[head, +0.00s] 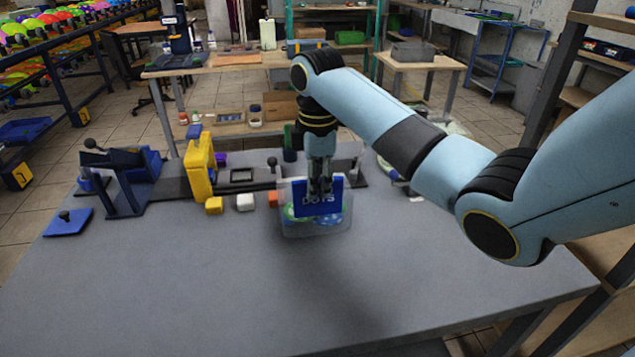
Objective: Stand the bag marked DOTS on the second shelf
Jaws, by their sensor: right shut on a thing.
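The bag marked DOTS (331,220) is clear, with a blue header and green and blue contents, in the middle of the head view. My right gripper (320,188) points straight down and is shut on the bag's top at the blue header. The bag hangs upright over the grey table, with a dark shadow in front of it. I cannot tell how far its bottom is above the tabletop. A shelf unit (548,90) with dark posts and wooden boards stands at the right, partly hidden by my right arm. My left gripper is not in view.
The grey table (230,290) is clear in front. A blue plate (68,222) lies at the left edge.

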